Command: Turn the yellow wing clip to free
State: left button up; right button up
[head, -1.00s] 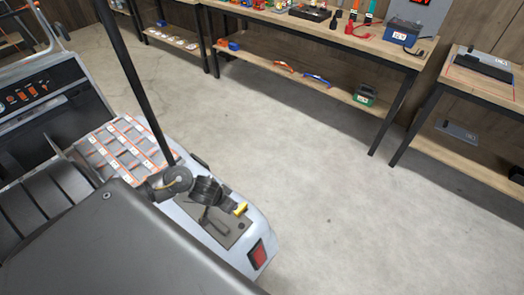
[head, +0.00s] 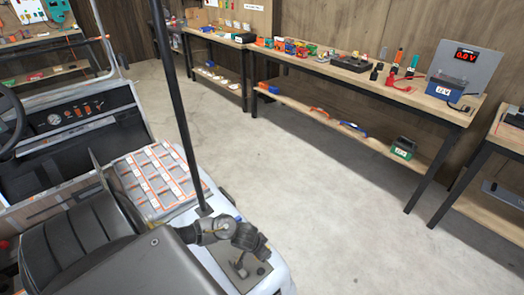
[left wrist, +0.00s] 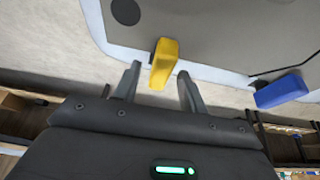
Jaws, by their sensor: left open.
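The yellow wing clip (left wrist: 163,63) shows in the left wrist view at the edge of a grey panel (left wrist: 220,35). It stands between the two fingers of my left gripper (left wrist: 158,80), which are open, with a gap to each side of it. In the head view my left gripper (head: 252,240) is over the rear deck of the cart, and the clip cannot be made out there. A blue clip (left wrist: 281,91) sits further right along the panel edge in the left wrist view. My right gripper is not in view.
A black post (head: 172,100) rises from the deck close to my left arm. A grid-patterned panel (head: 158,180) and a dark seat (head: 70,245) are to the left. A workbench (head: 350,85) stands across clear floor (head: 330,210).

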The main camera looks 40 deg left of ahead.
pick_arm(q)
jog(key=shift+f, duration=0.15)
jog(key=shift+c, duration=0.3)
grip_shut()
